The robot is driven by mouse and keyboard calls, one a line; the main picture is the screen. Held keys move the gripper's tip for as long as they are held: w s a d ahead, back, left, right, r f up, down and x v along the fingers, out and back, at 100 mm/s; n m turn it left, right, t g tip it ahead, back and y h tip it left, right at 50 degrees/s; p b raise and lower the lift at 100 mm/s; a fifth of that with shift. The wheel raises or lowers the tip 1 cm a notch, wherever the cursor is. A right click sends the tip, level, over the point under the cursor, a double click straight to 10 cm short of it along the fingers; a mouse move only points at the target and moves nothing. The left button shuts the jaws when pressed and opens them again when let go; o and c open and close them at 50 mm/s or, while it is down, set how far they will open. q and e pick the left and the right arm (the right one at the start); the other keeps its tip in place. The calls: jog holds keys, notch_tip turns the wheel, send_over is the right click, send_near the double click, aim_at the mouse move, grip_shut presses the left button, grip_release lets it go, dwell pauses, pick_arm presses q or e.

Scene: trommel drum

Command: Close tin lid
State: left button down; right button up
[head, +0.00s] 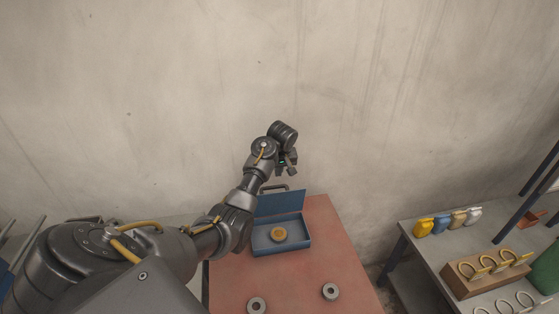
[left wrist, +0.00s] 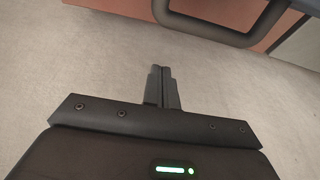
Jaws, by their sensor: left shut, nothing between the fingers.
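A blue tin (head: 281,248) stands on the reddish table top, with its lid (head: 280,202) raised open at the back. A round yellow-brown piece (head: 278,234) lies inside the tin. A dark handle (head: 276,188) shows behind the lid. My left gripper (head: 287,170) is above and behind the lid, apart from it, its fingers shut and empty. In the left wrist view the closed fingers (left wrist: 162,84) point toward a dark handle bar (left wrist: 215,30) near the top edge. My right gripper is not in view.
Two grey rings (head: 331,291) (head: 257,305) lie on the front of the red table (head: 345,262). A grey side table (head: 440,265) at the right holds several coloured containers (head: 441,224) and a wooden block with rings (head: 485,275). A bare wall stands behind.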

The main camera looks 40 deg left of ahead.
aim_at(274, 199)
pick_arm(q)
jog(key=s+d+p, duration=0.2)
jog(key=d, duration=0.1)
jog(key=shift+s+f+p, duration=0.1)
jog(key=shift+s+p, duration=0.25)
jog(key=shift+p, duration=0.05)
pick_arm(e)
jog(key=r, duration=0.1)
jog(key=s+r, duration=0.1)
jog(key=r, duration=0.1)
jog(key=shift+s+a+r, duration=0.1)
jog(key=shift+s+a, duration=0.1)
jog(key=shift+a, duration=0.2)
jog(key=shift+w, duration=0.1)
